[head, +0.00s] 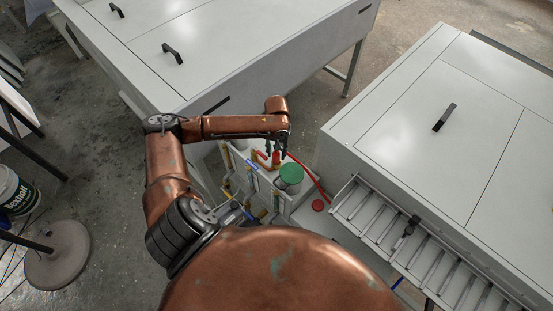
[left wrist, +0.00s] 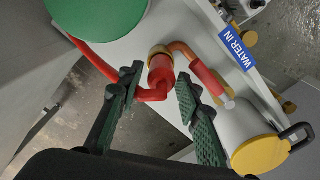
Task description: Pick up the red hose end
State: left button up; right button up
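The red hose end (left wrist: 160,74) shows in the left wrist view with a brass-coloured ring at its top, beside a copper-coloured pipe with a red section. The red hose (head: 317,181) curves away to the right in the head view. My left gripper (left wrist: 157,92) is open, its two green-padded fingers on either side of the hose end with visible gaps. I cannot tell how deep the hose end lies between them. In the head view my left gripper (head: 283,144) hangs above the fittings and partly hides them. My right gripper is not in view.
A green-lidded container (head: 291,173) stands close to the left gripper. A blue WATER IN label (left wrist: 238,47) and a yellow cap (left wrist: 260,154) are nearby. Large white cabinets stand behind (head: 230,40) and right (head: 440,150), with a slatted rack (head: 385,225) along the right one.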

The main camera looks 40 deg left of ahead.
pick_arm(q)
notch_tip(320, 180, down, 3)
jog(key=shift+r, duration=0.2)
jog(key=shift+f, duration=0.15)
grip_shut()
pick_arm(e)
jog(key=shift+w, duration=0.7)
